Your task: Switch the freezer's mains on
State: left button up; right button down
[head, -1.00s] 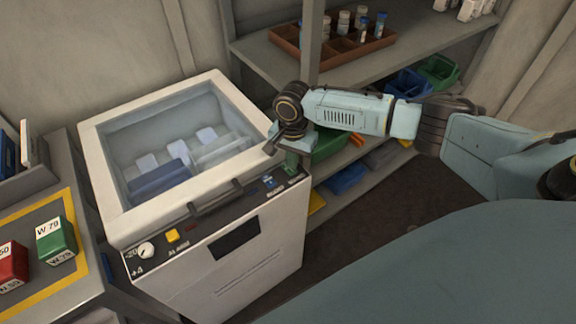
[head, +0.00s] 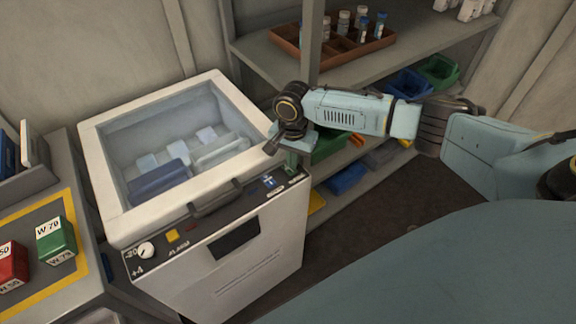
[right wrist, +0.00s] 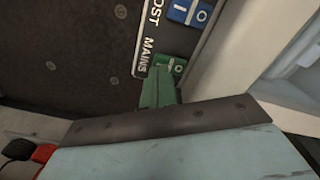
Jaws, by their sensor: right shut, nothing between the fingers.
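The white freezer (head: 255,265) stands at the left with a glass top and a dark control panel on its front edge. My right gripper (head: 291,160) is above the panel's right end, fingers pointing down. In the right wrist view its green fingers (right wrist: 157,92) are shut and empty. Their tips are at the green mains switch (right wrist: 178,66), touching it or very close, beside the word MAINS. The fingers partly cover this switch; an O mark shows on it, and I cannot tell which side is pressed. My left gripper is not in view.
A blue boost switch (head: 269,182) sits just left of the mains, near the freezer handle (head: 216,198). A yellow alarm button (head: 172,236) and a dial (head: 146,250) are farther left. Shelves with bins (head: 346,179) stand behind my right arm.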

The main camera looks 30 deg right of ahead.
aim_at(292, 171)
jog(key=shift+f+b, duration=0.35)
jog(key=shift+f, duration=0.7)
dwell(0.4)
notch_tip(292, 171, up, 7)
jog(key=p, duration=0.9)
jog(key=shift+r, duration=0.1)
dwell(0.3)
